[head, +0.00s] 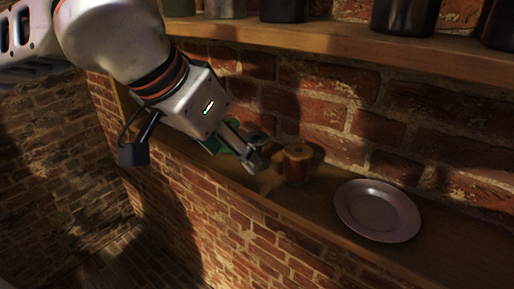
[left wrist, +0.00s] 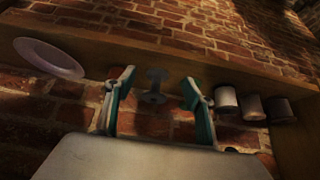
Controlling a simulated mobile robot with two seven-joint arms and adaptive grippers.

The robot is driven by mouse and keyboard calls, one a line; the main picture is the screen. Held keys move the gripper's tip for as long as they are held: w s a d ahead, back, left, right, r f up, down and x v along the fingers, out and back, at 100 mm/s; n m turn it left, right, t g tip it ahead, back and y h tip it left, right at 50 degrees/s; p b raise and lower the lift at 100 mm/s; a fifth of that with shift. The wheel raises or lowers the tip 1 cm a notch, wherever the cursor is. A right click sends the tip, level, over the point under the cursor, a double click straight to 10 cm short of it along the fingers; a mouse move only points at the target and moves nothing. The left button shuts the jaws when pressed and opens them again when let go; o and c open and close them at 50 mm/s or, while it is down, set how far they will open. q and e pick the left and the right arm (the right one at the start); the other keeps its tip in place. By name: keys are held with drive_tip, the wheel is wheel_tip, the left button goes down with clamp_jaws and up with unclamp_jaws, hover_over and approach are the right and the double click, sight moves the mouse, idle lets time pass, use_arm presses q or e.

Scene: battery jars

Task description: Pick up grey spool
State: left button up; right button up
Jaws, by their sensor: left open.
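The grey spool (left wrist: 154,86) shows in the left wrist view, with wide ends and a narrow middle. It lies in the gap between the two fingers of my left gripper (left wrist: 160,92), farther out along them, and I see no finger touching it. My left gripper is open; in the head view (head: 250,155) it reaches down to the wooden ledge. In that view the fingers largely hide the spot where the spool is, so I cannot make it out clearly there. My right gripper is not in view.
A reddish-brown spool-like jar (head: 297,163) stands on the ledge just right of my left gripper. A round metal plate (head: 378,211) lies farther right. Several dark jars stand on the shelf (head: 300,36) above. Grey cylinders (left wrist: 227,104) show right in the wrist view. A brick wall backs the ledge.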

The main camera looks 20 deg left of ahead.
sight(257, 138)
use_arm(q)
drive_tip(key=w, duration=0.2)
drive_tip(key=w+d, duration=0.1)
drive_tip(key=w, duration=0.1)
drive_tip(key=w+d+p, duration=0.1)
drive_tip(key=w, duration=0.1)
drive_tip(key=shift+w+d, duration=0.2)
drive_tip(key=shift+w, duration=0.05)
drive_tip(key=shift+w+f, duration=0.25)
drive_tip(key=shift+f, duration=0.25)
drive_tip(key=shift+d, duration=0.1)
drive_tip(key=c, duration=1.1)
